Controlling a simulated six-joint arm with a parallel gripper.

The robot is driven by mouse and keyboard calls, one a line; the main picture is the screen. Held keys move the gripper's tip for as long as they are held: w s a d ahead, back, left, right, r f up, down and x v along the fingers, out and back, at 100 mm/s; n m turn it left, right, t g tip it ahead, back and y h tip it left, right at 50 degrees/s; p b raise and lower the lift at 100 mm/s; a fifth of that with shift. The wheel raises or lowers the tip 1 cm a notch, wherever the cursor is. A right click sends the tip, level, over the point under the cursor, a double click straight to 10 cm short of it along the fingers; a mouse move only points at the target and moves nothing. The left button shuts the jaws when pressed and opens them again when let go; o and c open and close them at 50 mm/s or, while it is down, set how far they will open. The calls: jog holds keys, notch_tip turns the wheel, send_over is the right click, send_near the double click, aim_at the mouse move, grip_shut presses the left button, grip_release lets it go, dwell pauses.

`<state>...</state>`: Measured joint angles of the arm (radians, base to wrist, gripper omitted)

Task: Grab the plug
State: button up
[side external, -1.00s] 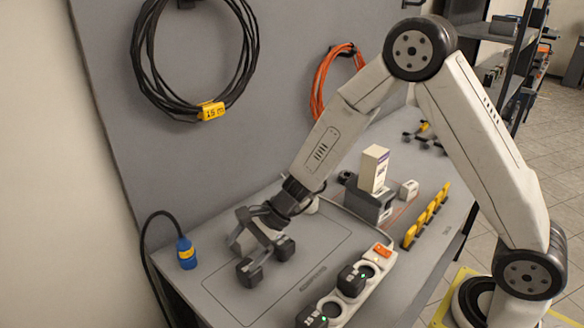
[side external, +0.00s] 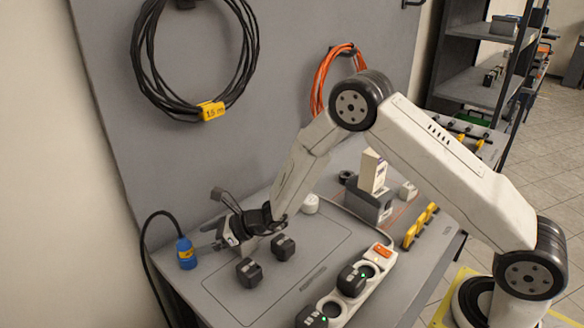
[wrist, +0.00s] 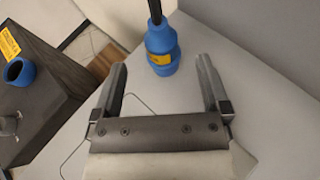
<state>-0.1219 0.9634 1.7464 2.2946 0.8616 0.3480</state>
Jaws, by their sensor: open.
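The blue plug (side external: 187,254) with a yellow label stands at the left end of the bench, its black cable rising from the top. In the wrist view the plug (wrist: 161,52) shows ahead, lined up with the gap between the fingertips. My gripper (side external: 213,211) is open and empty, pointing left towards the plug, and a short gap shows between them in the side view. Both fingers of my gripper (wrist: 160,70) show in the wrist view.
A white power strip (side external: 383,265) holds black adapters (side external: 351,280). A grey block with a white box (side external: 373,171) stands behind. The wrist view shows a blue ring-shaped part (wrist: 18,72) on a dark box.

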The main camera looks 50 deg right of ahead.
aim_at(179, 248)
jog(key=shift+x, duration=1.25)
jog(key=shift+x, duration=2.65)
jog(key=shift+d+f, duration=0.1)
grip_shut()
